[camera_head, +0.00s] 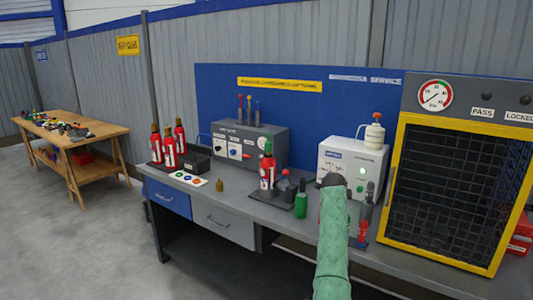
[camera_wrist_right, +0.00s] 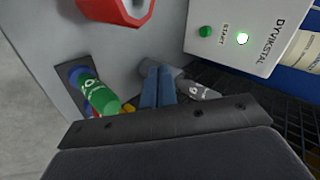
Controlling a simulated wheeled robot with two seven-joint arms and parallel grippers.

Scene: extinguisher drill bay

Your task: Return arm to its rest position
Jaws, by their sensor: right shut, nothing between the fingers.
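My right arm, in a green sleeve, reaches up over the grey workbench (camera_head: 235,198) in the head view. Its dark gripper (camera_head: 333,181) is in front of the white machine (camera_head: 352,160), partly covering its lower front. In the right wrist view the blue fingers (camera_wrist_right: 158,88) are together with nothing held between them. A green cylinder (camera_head: 301,205) stands left of the arm, and a red-and-blue tool (camera_head: 364,222) stands to its right. My left gripper is not in view.
A red extinguisher (camera_head: 267,178) stands on a dark plate left of the arm. A yellow-framed mesh cage (camera_head: 400,190) closes the right side. The wrist view shows a green bottle (camera_wrist_right: 98,96), a red part (camera_wrist_right: 122,10) and the white machine's panel (camera_wrist_right: 225,45) close by.

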